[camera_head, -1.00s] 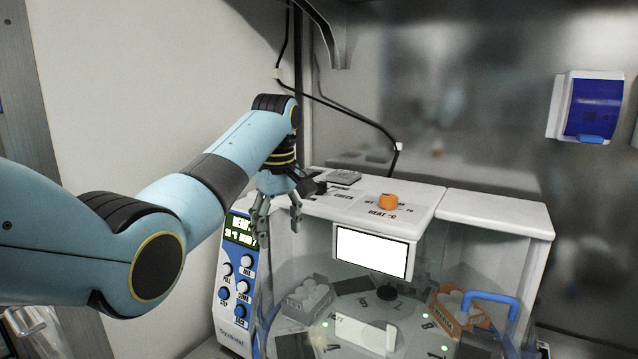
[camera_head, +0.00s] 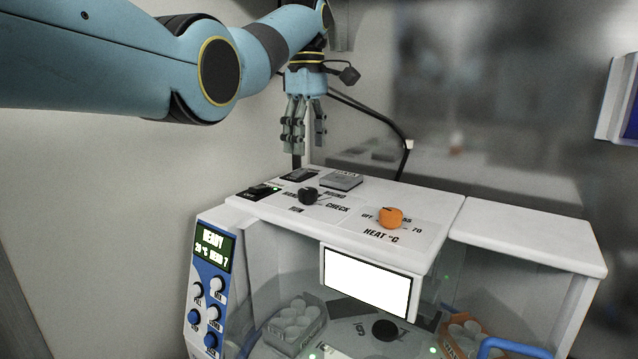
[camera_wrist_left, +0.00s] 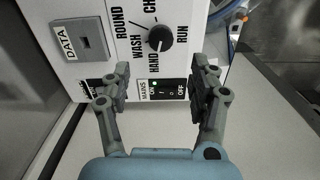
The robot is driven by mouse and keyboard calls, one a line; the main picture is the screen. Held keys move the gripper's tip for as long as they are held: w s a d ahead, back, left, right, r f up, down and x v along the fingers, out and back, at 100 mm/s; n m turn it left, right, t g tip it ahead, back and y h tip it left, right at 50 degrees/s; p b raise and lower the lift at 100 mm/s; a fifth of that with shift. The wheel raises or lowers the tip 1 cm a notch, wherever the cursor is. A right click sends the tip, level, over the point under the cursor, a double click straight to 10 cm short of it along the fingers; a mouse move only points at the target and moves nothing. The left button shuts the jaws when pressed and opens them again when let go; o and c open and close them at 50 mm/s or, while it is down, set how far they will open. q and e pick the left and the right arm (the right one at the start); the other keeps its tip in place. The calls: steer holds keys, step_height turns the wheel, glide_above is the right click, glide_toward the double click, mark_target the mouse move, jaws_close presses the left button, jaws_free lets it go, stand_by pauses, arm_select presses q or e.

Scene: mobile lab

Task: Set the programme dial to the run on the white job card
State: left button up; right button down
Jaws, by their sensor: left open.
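The programme dial (camera_head: 308,196) is a black knob on the white machine top, also in the left wrist view (camera_wrist_left: 160,38). ROUND, WASH, HAND, RUN and a partly cut-off CHECK surround it there. Its pale pointer mark seems to face HAND. A blank white rectangle (camera_head: 367,282) is on the machine's front; I cannot tell whether it is the job card, and no writing shows. My left gripper (camera_head: 306,147) is open and empty, fingers down, above and behind the dial. In the wrist view its fingertips (camera_wrist_left: 160,80) flank the mains switch, with the dial beyond.
The mains switch (camera_wrist_left: 165,90) and a grey DATA block (camera_wrist_left: 80,40) are near the dial. An orange heat knob (camera_head: 390,217) is to its right. A blue panel (camera_head: 210,290) reads READY. A black cable (camera_head: 375,110) hangs behind. Clear cover and racks lie below.

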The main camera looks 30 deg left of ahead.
mark_target(308, 189)
arm_select(q)
steer(key=shift+w+f, duration=0.1)
steer(key=shift+f, duration=0.2)
steer(key=f, duration=0.2)
steer(key=f+p, duration=0.2)
steer(key=f, duration=0.1)
steer(key=shift+s+f, duration=0.3)
steer(key=shift+f, duration=0.05)
steer(key=f, duration=0.3)
steer(key=shift+w+f+p, duration=0.2)
steer(key=shift+f+p, duration=0.1)
steer(key=shift+p, duration=0.1)
steer(key=shift+f, duration=0.3)
steer(key=c, duration=1.1)
steer(key=shift+c, duration=0.3)
arm_select(e)
steer(key=s+r, duration=0.2)
steer(key=shift+s+r, duration=0.2)
steer(key=shift+r, duration=0.15)
